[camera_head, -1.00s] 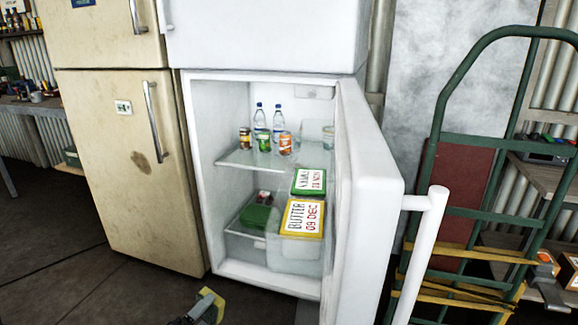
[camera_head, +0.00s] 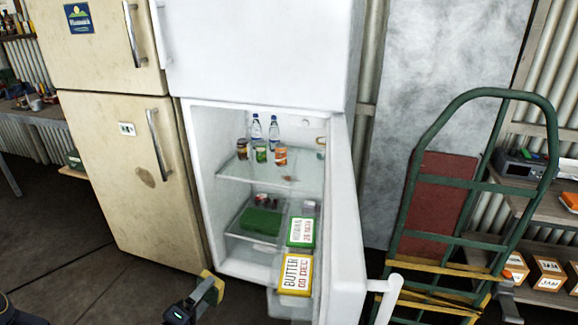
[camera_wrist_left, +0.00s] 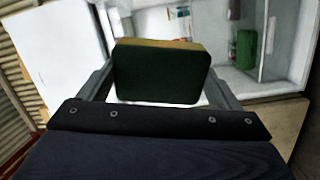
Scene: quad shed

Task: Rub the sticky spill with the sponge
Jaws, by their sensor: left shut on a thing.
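A yellow sponge with a dark green face is held in my left gripper (camera_head: 208,284), low in front of the open white fridge (camera_head: 207,185). In the left wrist view the sponge (camera_wrist_left: 160,75) sits between both fingers, dark side toward the camera. A small reddish smear (camera_head: 288,178), which looks like the spill, lies on the fridge's upper shelf (camera_head: 245,176), in front of the cans. The sponge is outside the fridge, below and apart from it.
Bottles and cans (camera_head: 262,145) stand at the back of that shelf. The open door (camera_head: 345,215) carries a butter box (camera_head: 296,274) and a green-edged box (camera_head: 301,231) on the right. A beige fridge (camera_head: 125,210) stands left, a green hand truck (camera_head: 440,245) right.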

